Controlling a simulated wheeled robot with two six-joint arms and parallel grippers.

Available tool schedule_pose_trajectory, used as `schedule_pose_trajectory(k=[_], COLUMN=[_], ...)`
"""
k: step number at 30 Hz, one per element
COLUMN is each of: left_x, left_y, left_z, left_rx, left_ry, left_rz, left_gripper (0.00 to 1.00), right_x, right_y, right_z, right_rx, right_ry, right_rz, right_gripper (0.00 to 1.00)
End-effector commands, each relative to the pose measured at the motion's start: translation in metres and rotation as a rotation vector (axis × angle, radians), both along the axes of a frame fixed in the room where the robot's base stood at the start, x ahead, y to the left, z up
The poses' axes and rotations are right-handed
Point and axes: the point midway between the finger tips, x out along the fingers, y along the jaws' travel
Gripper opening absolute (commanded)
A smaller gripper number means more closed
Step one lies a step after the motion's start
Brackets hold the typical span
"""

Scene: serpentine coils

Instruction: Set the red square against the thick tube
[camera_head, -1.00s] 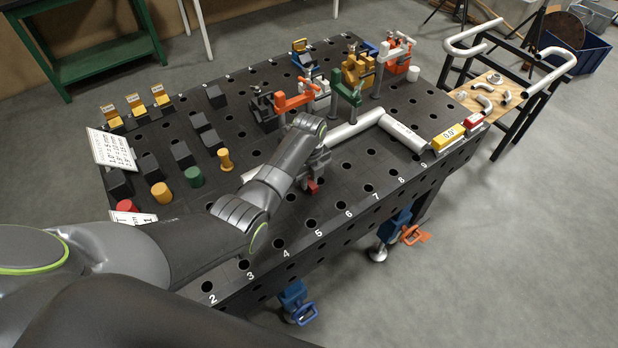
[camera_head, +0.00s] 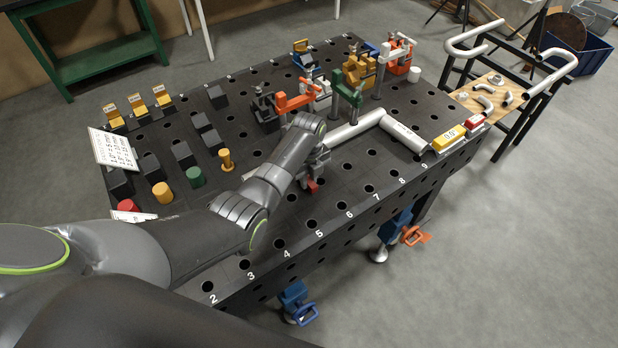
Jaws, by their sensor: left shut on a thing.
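My left gripper (camera_head: 314,178) points down over the front middle of the table, left of the tubes. It is shut on the red square (camera_head: 313,187), a small red piece showing just below the fingers. Most of the square is hidden by the gripper and arm. The thick tube (camera_head: 402,134) is pale grey and lies towards the table's right corner, well to the right of the square and apart from it. A thinner tube (camera_head: 355,128) runs from its far end down-left to behind my gripper. My right gripper is not in view.
A yellow level reading 0.0 (camera_head: 448,139) and a red block (camera_head: 475,122) sit beyond the thick tube. Clamps, one green (camera_head: 345,92) and one orange (camera_head: 295,101), stand behind the tubes. Black blocks and coloured pegs (camera_head: 195,177) fill the left. The front strip is clear.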

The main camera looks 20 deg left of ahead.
Motion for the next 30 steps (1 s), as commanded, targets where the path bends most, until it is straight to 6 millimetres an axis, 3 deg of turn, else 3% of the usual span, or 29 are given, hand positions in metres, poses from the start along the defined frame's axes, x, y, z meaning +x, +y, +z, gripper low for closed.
schedule_pose_trajectory(k=[4,5,10,21,26,30], left_x=[0.002,0.002,0.002,0.001,0.001,0.002], left_y=[0.001,0.001,0.001,0.001,0.001,0.001], left_z=[0.002,0.002,0.002,0.004,0.021,0.047], left_rx=[0.004,0.004,0.003,0.001,0.001,0.001], left_ry=[-0.007,-0.007,-0.005,-0.002,-0.005,-0.008], left_rz=[0.000,0.000,0.000,0.000,0.000,0.000], left_gripper=[0.00,0.22,0.45,0.45,0.45,0.45], right_x=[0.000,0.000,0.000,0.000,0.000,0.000], right_y=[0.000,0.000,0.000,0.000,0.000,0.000], right_z=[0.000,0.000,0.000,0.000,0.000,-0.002], right_rx=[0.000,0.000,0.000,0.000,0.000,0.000], right_ry=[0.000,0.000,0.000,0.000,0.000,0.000], right_rz=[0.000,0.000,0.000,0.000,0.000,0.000], right_gripper=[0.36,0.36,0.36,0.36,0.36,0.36])
